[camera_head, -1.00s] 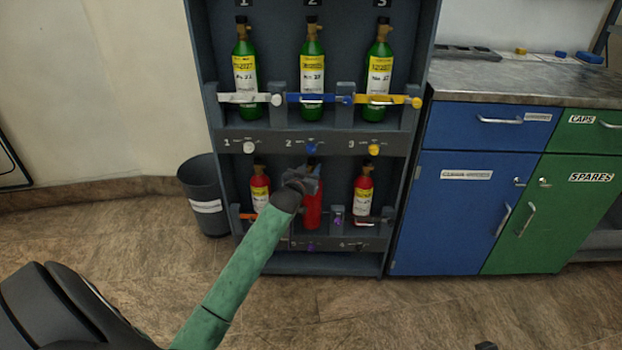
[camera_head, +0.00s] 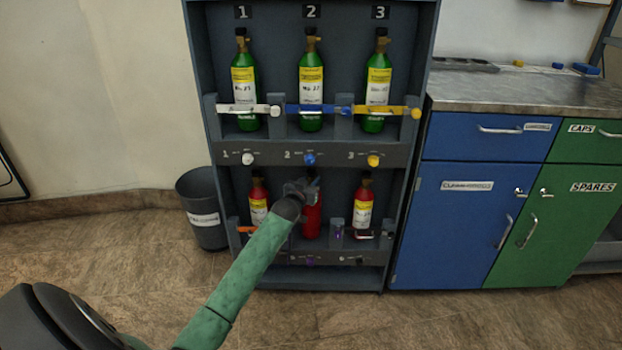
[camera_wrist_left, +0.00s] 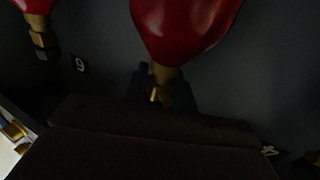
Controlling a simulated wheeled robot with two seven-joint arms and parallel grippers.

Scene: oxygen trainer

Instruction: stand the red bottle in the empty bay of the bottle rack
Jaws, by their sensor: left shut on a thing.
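The red bottle (camera_head: 312,222) is upright in the middle bay of the rack's lower row, between two other red bottles. My left gripper (camera_head: 303,187) is shut on it near its top and hides part of its upper end. In the left wrist view the bottle's red shoulder (camera_wrist_left: 185,28) and brass valve (camera_wrist_left: 160,85) appear upside down, just beyond my dark gripper. I cannot tell whether its base rests on the bay floor. The bottle rack (camera_head: 330,149) is dark grey. My right gripper is out of view.
Red bottles stand in the lower left bay (camera_head: 258,205) and lower right bay (camera_head: 363,207). Green bottles (camera_head: 311,85) fill the upper row behind coloured bars. A grey bin (camera_head: 205,205) stands left of the rack, blue and green cabinets (camera_head: 455,215) to its right.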

